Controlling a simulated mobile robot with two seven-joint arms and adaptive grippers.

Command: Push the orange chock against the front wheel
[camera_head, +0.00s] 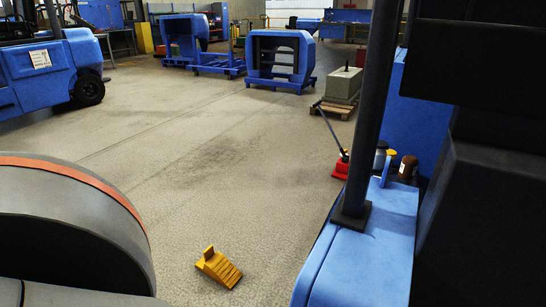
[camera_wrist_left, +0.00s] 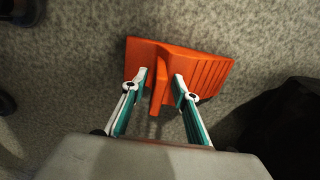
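An orange chock (camera_wrist_left: 185,72) with a ribbed slope lies on the floor in the left wrist view. My left gripper (camera_wrist_left: 162,82) is over it, with its fingers apart on either side of the chock's raised ridge. A small gap seems to show between each finger and the ridge. A yellow-orange chock (camera_head: 218,267) lies on the floor in the head view, with no gripper near it; it looks yellower than the one in the wrist view. A dark rounded shape (camera_wrist_left: 285,115) is right of the orange chock; I cannot tell whether it is the front wheel. My right gripper is not in view.
A blue vehicle body (camera_head: 365,255) with a dark post stands at the right. A blue forklift (camera_head: 45,75) with a black wheel (camera_head: 88,90) is at the far left. A red jack (camera_head: 341,168) and a pallet with a weight (camera_head: 343,85) stand farther back. The middle floor is clear.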

